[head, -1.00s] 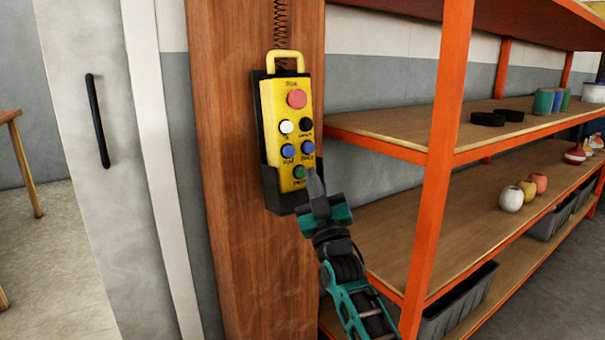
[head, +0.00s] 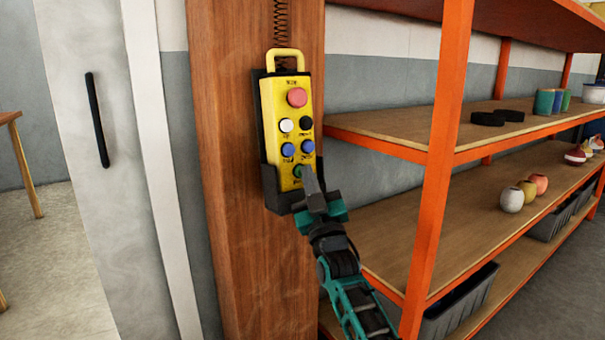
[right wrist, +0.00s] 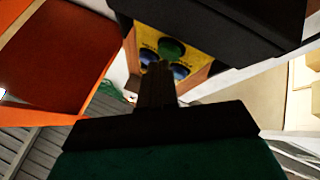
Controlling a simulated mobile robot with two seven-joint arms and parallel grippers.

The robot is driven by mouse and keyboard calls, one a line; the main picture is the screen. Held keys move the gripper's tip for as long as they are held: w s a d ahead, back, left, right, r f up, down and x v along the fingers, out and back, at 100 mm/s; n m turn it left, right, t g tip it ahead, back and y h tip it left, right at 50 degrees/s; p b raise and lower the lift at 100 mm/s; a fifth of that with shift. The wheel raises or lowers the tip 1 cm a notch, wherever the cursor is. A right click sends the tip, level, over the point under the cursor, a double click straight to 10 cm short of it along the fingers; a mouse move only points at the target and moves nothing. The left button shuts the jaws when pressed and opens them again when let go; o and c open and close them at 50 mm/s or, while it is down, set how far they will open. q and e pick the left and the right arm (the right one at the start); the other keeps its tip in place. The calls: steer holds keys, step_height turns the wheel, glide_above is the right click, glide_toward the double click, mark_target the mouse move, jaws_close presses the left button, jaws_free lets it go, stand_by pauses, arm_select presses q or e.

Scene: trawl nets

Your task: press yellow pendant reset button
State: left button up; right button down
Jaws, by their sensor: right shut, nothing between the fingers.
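The yellow pendant (head: 271,102) hangs upright in a black holder (head: 275,198) on a wooden post. It has a red button (head: 297,97) on top, then a white (head: 286,125) and a black one (head: 306,123), two blue ones (head: 288,149), and a green one (head: 298,171) at the bottom. The labels are too small to read surely. My right gripper (head: 308,175) is shut and empty, its tips at the green button's right edge, partly covering it. In the right wrist view the fingertips (right wrist: 160,68) lie just below the green button (right wrist: 171,48); contact cannot be told. My left gripper is not in view.
A coiled spring cord (head: 281,22) runs up from the pendant. An orange shelf rack (head: 438,160) with pots and bins stands close at the right of the post (head: 232,200). A white door with a black handle (head: 97,120) is at the left.

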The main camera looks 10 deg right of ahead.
steer(key=shift+w+a+f, duration=0.1)
steer(key=shift+w, duration=0.15)
stand_by(0.5)
steer(key=shift+s+d+p, duration=0.3)
steer(key=shift+s+p, duration=0.5)
steer(key=s+p, duration=0.1)
steer(key=s+d+p, duration=0.1)
steer(key=s+p, duration=0.1)
steer(key=s+r+p, duration=0.1)
steer(key=shift+s+d+p, duration=0.3)
steer(key=shift+s+d, duration=0.05)
